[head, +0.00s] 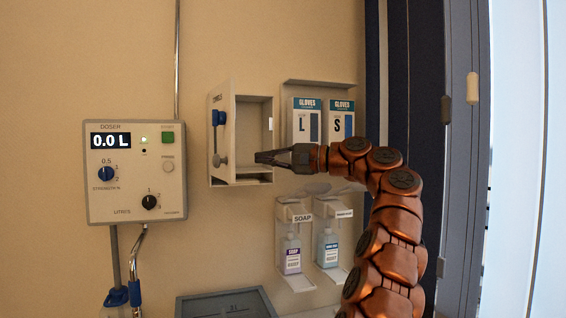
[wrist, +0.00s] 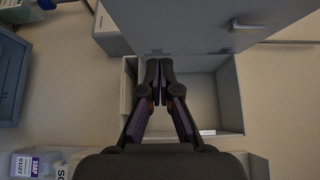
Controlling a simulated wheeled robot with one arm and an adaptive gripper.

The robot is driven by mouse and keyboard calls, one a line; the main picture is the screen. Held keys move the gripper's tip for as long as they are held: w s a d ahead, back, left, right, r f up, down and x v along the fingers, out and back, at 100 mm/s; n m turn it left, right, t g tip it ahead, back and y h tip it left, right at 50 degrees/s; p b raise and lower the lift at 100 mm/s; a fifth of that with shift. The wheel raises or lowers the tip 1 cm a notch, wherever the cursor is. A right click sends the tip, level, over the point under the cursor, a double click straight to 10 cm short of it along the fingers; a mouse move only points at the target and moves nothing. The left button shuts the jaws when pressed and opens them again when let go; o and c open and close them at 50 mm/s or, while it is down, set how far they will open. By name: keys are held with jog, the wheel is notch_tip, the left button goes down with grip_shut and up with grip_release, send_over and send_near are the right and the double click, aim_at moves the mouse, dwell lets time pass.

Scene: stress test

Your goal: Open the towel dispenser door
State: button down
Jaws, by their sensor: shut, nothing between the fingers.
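The towel dispenser is a pale grey box (head: 254,113) on the wall in the head view, left of the glove boxes. My gripper (head: 258,157) is in front of the lower opening, to the right of the door. In the wrist view my gripper (wrist: 159,64) is shut and empty, with the open box (wrist: 203,96) behind it and the door panel (wrist: 205,26) beyond the fingertips. I cannot tell whether the fingertips touch the door.
A doser panel (head: 135,171) hangs on the left. Glove boxes (head: 322,122) hang to the right, with soap (head: 291,253) and a second bottle (head: 328,249) in holders below. A grey bin (head: 226,304) is at the bottom. A dark blue panel (head: 426,100) stands right of my arm.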

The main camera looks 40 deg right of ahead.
aim_at(222, 154)
jog(key=shift+w+a+b, duration=0.2)
jog(key=shift+w+a, duration=0.2)
jog(key=shift+a, duration=0.4)
jog(key=shift+w+a+b, duration=0.25)
jog(key=shift+w+a, duration=0.2)
jog(key=shift+a, duration=0.4)
jog(key=shift+w+a+b, duration=0.2)
jog(key=shift+w+a, duration=0.2)
jog(key=shift+a, duration=0.4)
